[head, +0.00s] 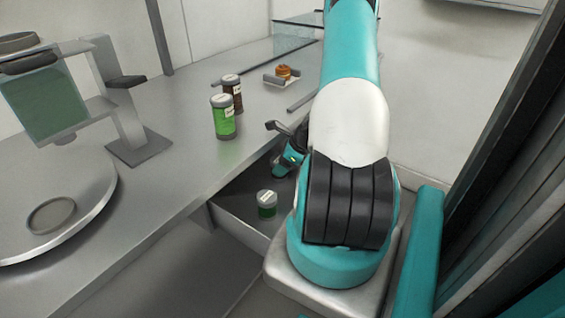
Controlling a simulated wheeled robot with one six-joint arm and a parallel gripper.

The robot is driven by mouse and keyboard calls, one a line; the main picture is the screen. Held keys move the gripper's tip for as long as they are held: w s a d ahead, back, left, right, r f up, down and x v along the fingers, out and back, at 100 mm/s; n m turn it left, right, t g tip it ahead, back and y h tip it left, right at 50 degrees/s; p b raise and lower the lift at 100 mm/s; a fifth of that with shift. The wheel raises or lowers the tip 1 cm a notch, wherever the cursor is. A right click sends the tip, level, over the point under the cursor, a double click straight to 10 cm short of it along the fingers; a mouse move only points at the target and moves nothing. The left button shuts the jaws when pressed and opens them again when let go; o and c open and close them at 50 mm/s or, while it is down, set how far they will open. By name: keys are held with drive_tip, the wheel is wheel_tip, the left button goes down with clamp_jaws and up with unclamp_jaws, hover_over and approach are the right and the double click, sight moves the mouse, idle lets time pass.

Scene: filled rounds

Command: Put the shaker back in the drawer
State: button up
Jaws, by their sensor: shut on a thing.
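My gripper (279,170) is partly hidden behind my own arm, over the open drawer. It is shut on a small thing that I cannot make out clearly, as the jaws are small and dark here. The open drawer (233,212) lies below the counter edge. A green shaker (267,205) with a grey lid stands upright in the drawer, a little below the gripper in the picture; a small gap shows between them. On the counter stand a larger-looking green shaker (224,118) with a grey lid and, just behind it, a brown shaker (232,93), both upright.
The grey counter (180,185) runs along the left. A machine with a green panel (45,100) and a round plate (60,235) stand on its left part. A small tray (278,80) with an orange-brown item lies farther back. A dark upright frame (510,150) is at right.

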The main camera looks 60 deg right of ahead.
drive_tip(key=shift+f, duration=0.15)
drive_tip(key=shift+s+f, duration=0.1)
drive_tip(key=shift+f, duration=0.05)
drive_tip(key=o, duration=1)
